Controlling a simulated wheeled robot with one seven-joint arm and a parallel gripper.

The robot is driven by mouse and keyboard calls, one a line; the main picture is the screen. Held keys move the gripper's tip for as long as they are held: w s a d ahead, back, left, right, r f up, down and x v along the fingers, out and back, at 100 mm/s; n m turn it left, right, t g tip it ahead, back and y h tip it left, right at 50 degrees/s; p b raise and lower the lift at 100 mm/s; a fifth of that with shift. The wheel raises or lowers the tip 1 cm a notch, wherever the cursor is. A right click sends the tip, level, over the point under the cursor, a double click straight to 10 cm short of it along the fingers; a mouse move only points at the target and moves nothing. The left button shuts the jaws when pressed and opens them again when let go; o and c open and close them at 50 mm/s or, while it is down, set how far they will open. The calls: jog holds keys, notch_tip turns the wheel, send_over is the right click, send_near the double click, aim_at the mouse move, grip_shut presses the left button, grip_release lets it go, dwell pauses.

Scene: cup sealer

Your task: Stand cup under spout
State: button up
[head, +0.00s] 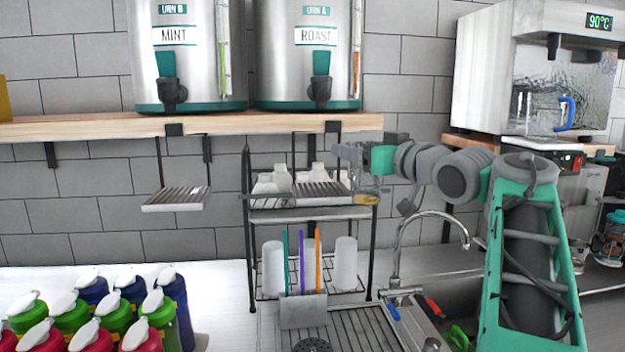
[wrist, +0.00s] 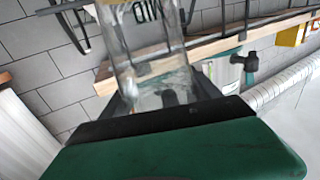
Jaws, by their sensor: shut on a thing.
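My gripper (head: 345,172) reaches in from the right, below the shelf and beside the right drip tray (head: 330,192). In the wrist view my gripper (wrist: 165,92) is shut on a clear cup (wrist: 148,72), which sits between the dark fingers. I cannot make out this cup clearly in the head view. Urn B, marked MINT, has a black spout (head: 173,96) with a green lever. Urn A, marked ROAST, has a like spout (head: 320,92). A left drip tray (head: 176,200) hangs below the mint spout. A spout also shows in the wrist view (wrist: 249,65).
The wooden shelf (head: 90,129) carries the urns. A black rack (head: 249,235) holds pale upturned cups (head: 272,181) and coloured straws. A curved faucet (head: 432,213) rises below my arm. Several capped bottles (head: 172,300) stand at lower left. A dispenser with a jug (head: 545,108) is at right.

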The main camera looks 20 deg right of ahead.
jog(key=w+a+f+p, duration=0.1)
jog(key=w+a+p, duration=0.2)
jog(key=w+p, duration=0.5)
jog(key=w, duration=0.9)
jog(key=shift+a+f, duration=0.2)
jog(key=shift+f, duration=0.2)
jog(key=o, duration=1.3)
jog(key=shift+w, duration=0.15)
jog(key=shift+r, duration=0.1)
jog(key=s+d+b, duration=0.2)
jog(key=s+b, duration=0.3)
jog(key=s, duration=0.7)
jog(key=shift+d, duration=0.15)
